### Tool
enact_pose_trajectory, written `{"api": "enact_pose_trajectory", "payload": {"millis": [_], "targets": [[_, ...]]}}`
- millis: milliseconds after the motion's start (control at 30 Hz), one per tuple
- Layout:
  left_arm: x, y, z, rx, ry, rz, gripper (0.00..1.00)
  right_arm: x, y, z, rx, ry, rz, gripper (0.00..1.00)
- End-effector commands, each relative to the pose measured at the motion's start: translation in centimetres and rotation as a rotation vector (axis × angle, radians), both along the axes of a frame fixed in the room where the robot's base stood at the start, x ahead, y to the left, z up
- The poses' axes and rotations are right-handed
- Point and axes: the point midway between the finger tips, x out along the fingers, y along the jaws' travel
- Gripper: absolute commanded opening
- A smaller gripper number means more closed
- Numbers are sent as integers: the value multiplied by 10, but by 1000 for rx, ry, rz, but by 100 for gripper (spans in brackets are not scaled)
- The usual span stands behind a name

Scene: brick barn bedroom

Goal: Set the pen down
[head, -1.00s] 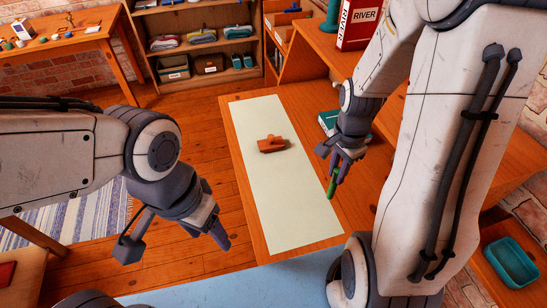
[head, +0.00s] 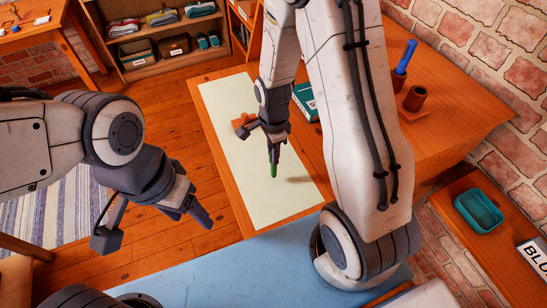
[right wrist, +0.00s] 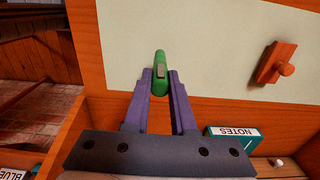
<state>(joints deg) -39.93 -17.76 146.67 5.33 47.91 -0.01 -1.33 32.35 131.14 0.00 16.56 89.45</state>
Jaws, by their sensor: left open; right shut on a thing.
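A green pen (head: 273,170) is held in my right gripper (head: 272,148), pointing down over the pale mat (head: 240,190) on the desk. A shadow lies on the mat to the right of the pen, and I cannot tell if its tip touches. In the right wrist view the green pen (right wrist: 160,75) sits between the fingertips of my right gripper (right wrist: 160,80). My left gripper (head: 150,225) is open and empty, left of the desk over the floor.
A brown wooden object (head: 243,126) lies on the mat behind my right gripper, partly hidden. A teal NOTES book (right wrist: 233,138) is beside the mat. The near mat is clear.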

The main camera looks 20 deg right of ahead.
Motion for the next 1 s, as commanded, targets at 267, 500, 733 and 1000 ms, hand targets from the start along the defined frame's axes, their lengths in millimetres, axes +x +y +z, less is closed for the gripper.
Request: {"api": "enact_pose_trajectory", "payload": {"millis": [267, 500, 733, 1000], "targets": [[0, 0, 6, 0, 0, 0, 63, -1, 0, -31, 0, 2, 0, 0], [0, 0, 5, 0, 0, 0, 63, -1, -1, -32, 0, 0, 1, 0], [0, 0, 3, 0, 0, 0, 63, -1, -1, -35, 0, 1, 1, 54], [0, 0, 3, 0, 0, 0, 63, -1, -1, -34, 0, 1, 1, 54]]}}
